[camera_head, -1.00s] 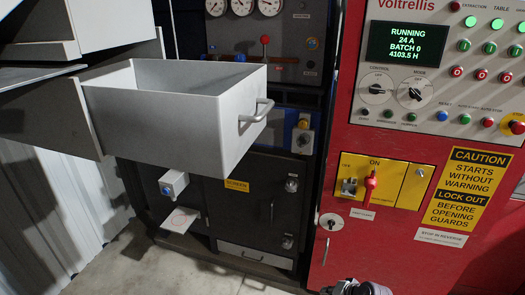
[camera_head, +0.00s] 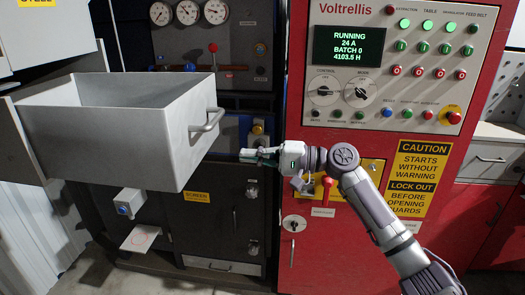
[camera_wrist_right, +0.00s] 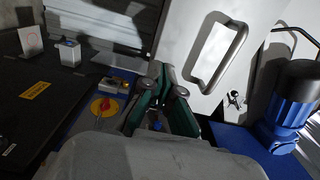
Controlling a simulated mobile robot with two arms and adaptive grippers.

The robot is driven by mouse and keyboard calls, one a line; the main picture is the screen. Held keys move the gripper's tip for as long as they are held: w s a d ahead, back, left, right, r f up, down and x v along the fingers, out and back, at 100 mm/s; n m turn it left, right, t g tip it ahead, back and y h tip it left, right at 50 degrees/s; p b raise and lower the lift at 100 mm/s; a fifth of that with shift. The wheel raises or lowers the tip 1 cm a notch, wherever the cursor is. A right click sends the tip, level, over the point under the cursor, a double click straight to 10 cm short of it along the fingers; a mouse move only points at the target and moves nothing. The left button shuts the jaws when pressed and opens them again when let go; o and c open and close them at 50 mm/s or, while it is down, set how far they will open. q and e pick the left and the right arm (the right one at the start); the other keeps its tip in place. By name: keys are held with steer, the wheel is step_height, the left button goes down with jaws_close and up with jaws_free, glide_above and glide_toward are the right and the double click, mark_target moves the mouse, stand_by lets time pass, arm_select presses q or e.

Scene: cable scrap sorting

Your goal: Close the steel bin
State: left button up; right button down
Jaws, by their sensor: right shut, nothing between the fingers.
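The steel bin (camera_head: 150,130) is a grey metal drawer, pulled far out of its cabinet at the left of the head view. Its top is open and the part of its inside that shows looks empty. Its bar handle (camera_head: 208,122) is on the front face; the handle also shows in the right wrist view (camera_wrist_right: 222,55). My right gripper (camera_head: 250,154) is shut and empty, a little to the right of and below the handle, apart from it. In the right wrist view its green-padded fingers (camera_wrist_right: 160,80) are together beside the bin front. My left gripper is not in view.
A red control cabinet (camera_head: 300,210) with switches, buttons and a red lever (camera_head: 327,185) stands behind my right arm. A dark machine panel with gauges (camera_head: 187,12) is behind the bin. A blue motor (camera_wrist_right: 288,110) shows in the right wrist view.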

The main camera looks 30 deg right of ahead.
mark_target(205, 151)
steer(key=p+x, duration=0.2)
steer(key=x, duration=0.4)
steer(key=shift+w+a+r+p, duration=0.15)
steer(key=shift+w+a+p, duration=0.1)
steer(key=shift+p, duration=0.05)
steer(key=shift+f+x, duration=0.2)
steer(key=shift+x, duration=0.65)
steer(key=shift+a, duration=0.1)
